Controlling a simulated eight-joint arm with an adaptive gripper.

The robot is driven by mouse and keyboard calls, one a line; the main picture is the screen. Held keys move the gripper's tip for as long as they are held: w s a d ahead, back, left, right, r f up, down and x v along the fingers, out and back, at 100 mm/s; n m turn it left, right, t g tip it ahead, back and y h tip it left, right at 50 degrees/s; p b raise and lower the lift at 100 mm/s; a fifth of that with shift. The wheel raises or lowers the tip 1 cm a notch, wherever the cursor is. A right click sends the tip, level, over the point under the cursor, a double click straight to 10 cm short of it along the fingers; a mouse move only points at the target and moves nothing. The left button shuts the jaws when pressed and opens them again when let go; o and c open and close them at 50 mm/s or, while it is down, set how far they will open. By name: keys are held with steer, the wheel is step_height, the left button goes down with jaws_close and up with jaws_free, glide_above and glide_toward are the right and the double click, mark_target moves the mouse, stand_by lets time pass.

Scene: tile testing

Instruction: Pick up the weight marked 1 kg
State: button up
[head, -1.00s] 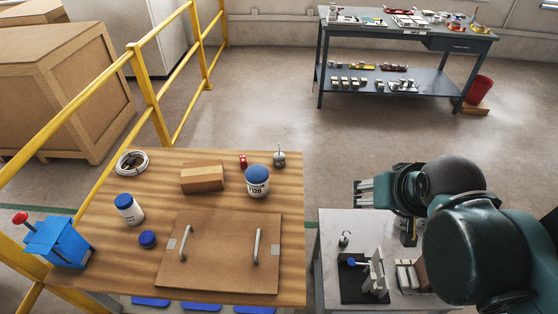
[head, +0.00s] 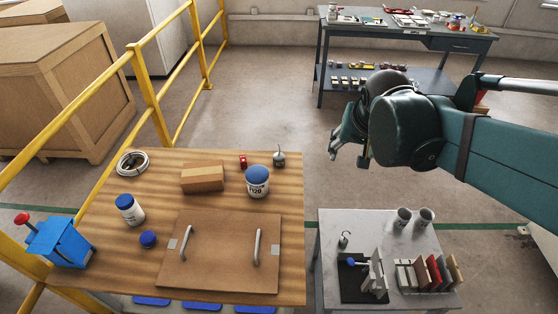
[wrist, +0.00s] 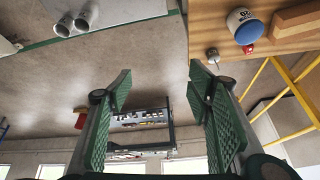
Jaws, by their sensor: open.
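Two hooked metal weights show in the head view. One grey weight (head: 279,158) stands at the far right corner of the wooden table (head: 215,160). No marking is readable on either, so I cannot tell which is 1 kg. The grey one also shows in the wrist view (wrist: 212,54), beside the jar. My gripper (head: 342,145) is in the air right of the wooden table, apart from both weights. In the wrist view its fingers (wrist: 158,82) are spread and empty.
A blue-lidded jar (head: 257,182), a small red object (head: 243,161) and a cardboard box (head: 203,177) are near the grey weight. Two grey cups (head: 404,217) and upright tile samples (head: 437,272) stand on the side table. A yellow railing (head: 150,95) runs along the left.

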steer(key=w+a+f+m+g, duration=0.1)
steer(key=w+a, duration=0.2)
steer(key=w, duration=0.2)
steer(key=w+a+f+m, duration=0.1)
steer(key=w+a+f, duration=0.1)
steer(key=w, duration=0.4)
steer(key=m+g+h+p, duration=0.1)
steer(key=m+h+p, duration=0.1)
steer(key=m+h, duration=0.15)
glide_above(278, 156)
steer(key=s+a, duration=0.2)
step_height(278, 156, down, 24)
steer(key=shift+d+f+m+y, duration=0.15)
steer(key=shift+f+m+y, duration=0.1)
steer(key=shift+m+y, duration=0.2)
steer(key=shift+x, duration=1.3)
